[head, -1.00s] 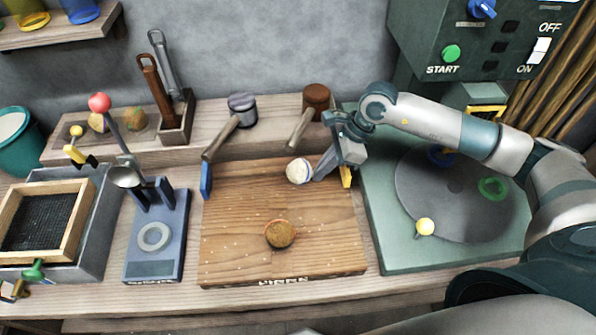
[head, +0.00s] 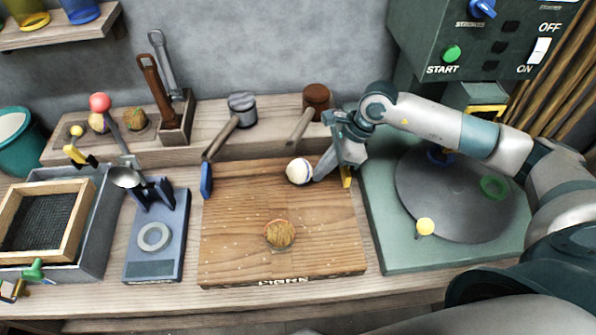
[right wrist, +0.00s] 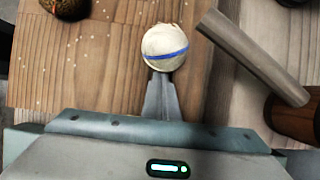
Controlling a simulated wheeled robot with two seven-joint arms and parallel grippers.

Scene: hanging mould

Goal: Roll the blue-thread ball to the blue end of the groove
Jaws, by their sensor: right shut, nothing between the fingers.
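The pale ball with a blue thread (head: 298,171) rests near the back of the wooden board (head: 235,255), right of the board's middle. It also shows in the right wrist view (right wrist: 165,47), with the blue band across it. The blue end piece (head: 206,180) stands at the board's left edge, and a yellow end piece (head: 346,177) at its right. My right gripper (head: 317,177) is shut and empty. Its fingertips are right of the ball, at or very close to its surface; I cannot tell if they touch. The groove itself is hard to make out. My left gripper is not in view.
A brown ball (head: 280,233) sits on the board's front half. Two mallets (head: 235,120) (head: 312,105) lie behind the board, handles reaching toward it. A blue-grey stand with a ring (head: 153,237) is at left, a green turntable unit (head: 455,200) at right. The board's left half is clear.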

